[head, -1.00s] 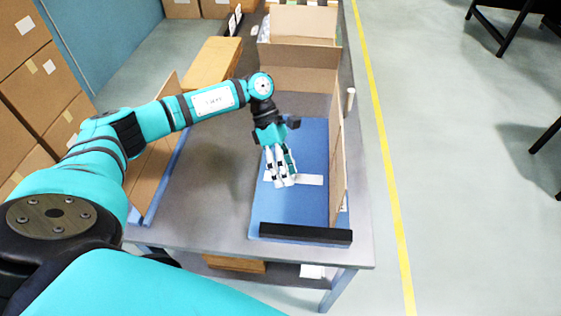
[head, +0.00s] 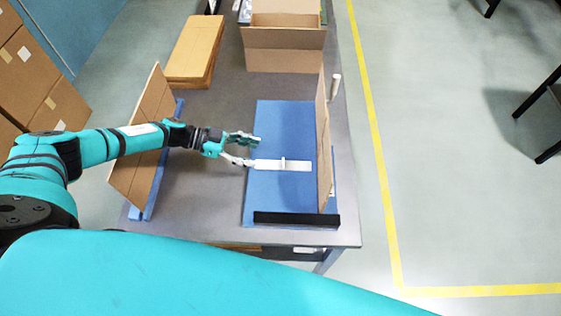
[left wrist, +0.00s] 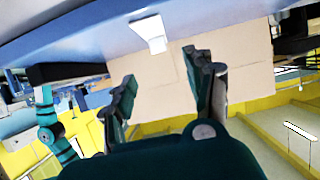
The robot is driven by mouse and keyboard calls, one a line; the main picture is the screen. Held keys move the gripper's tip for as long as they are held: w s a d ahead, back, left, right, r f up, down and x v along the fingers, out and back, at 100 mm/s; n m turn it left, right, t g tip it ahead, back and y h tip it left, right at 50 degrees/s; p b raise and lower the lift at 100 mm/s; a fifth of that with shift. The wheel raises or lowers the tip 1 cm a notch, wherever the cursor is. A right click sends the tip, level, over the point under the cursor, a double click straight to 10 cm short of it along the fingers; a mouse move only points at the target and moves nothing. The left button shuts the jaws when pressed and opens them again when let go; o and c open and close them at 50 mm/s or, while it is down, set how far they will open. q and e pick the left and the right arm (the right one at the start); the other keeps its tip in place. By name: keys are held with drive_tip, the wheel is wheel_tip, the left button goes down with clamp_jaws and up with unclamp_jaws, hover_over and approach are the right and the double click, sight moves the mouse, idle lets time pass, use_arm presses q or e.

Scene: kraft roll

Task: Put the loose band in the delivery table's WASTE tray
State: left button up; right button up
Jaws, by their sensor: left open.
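A flat white strip (head: 272,165) lies on the blue mat (head: 268,120) in the head view, with a small pale upright piece near its middle. I cannot tell whether this is the loose band. My left gripper (head: 251,151) is open and empty at the strip's left end, its fingers pointing right; I cannot tell if a finger touches it. In the left wrist view a white piece (left wrist: 150,33) shows on a blue surface beyond the open fingers (left wrist: 162,92). No tray marked WASTE can be made out. My right gripper is not in view.
A cardboard panel (head: 323,140) stands along the mat's right side, and another (head: 147,140) leans at the left. A black bar (head: 296,220) crosses the mat's front. An open carton (head: 285,50) and stacked brown boards (head: 195,50) are behind. Grey tabletop (head: 220,105) is clear between.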

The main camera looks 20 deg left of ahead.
sight(282, 160)
use_arm(q)
drive_tip(key=x, duration=0.4)
drive_tip(key=shift+w+d+f+b, duration=0.15)
drive_tip(key=shift+d+b, duration=0.05)
drive_tip(key=shift+b, duration=0.15)
drive_tip(key=b+x, duration=0.1)
drive_tip(key=x, duration=0.4)
drive_tip(key=shift+f+b, duration=0.1)
drive_tip(key=shift+b, duration=0.3)
drive_tip(key=shift+d, duration=0.1)
drive_tip(key=c, duration=0.8)
drive_tip(key=shift+c, duration=0.4)
